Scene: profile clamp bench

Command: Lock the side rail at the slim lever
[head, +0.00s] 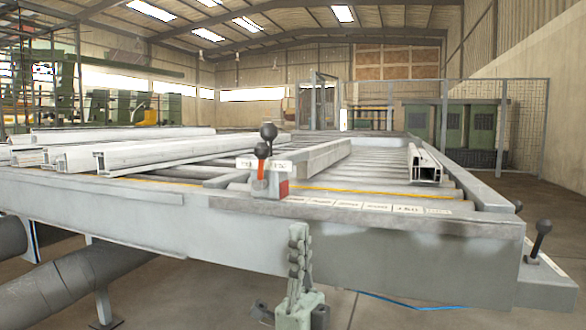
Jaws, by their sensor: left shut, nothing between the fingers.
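A clamp block (266,184) sits on the bench's front edge, with an orange-red lever (261,172) that has a black ball knob. A second, larger black ball knob (268,132) stands just behind and above it. A thin dark lever (541,238) with a black ball knob leans slightly right on a plate at the bench's right front corner. I cannot tell for sure which is the slim lever. A grey side rail (318,156) runs back across the rollers from behind the clamp block. My left gripper (299,234) is shut and empty, pointing up in front of the bench's front beam, below the clamp block. My right gripper is out of view.
Several white profiles (170,155) lie on the bench at left. A short profile (424,165) lies on the rollers at right. The grey front beam (150,220) spans the bench. A mesh fence (520,125) stands behind. Floor at lower right is mostly clear.

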